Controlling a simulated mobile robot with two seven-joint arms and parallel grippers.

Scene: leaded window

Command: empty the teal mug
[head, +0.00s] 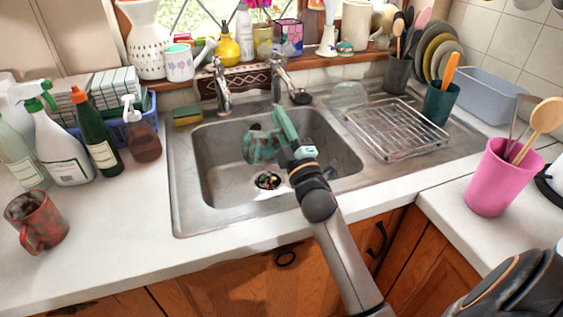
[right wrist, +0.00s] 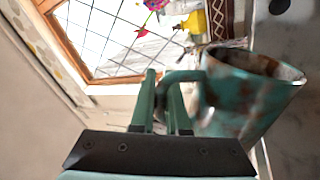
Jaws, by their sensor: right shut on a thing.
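The teal mug (head: 262,148), mottled with rusty brown, is held over the left part of the steel sink basin (head: 215,150). My right gripper (head: 286,127) is shut on its handle from the right. In the right wrist view the mug (right wrist: 235,105) is beside the green fingers (right wrist: 165,100), with the handle between them. Its stained rim shows there, but the inside is mostly hidden, so I cannot tell what it holds. The drain (head: 268,181) below has small coloured bits in and around it. My left gripper is not in view.
A red mottled mug (head: 38,220) and several bottles (head: 62,145) stand on the left counter. Faucets (head: 222,85) rise behind the basin. A wire rack (head: 400,128) lies right of it, and a pink utensil cup (head: 492,180) stands farther right.

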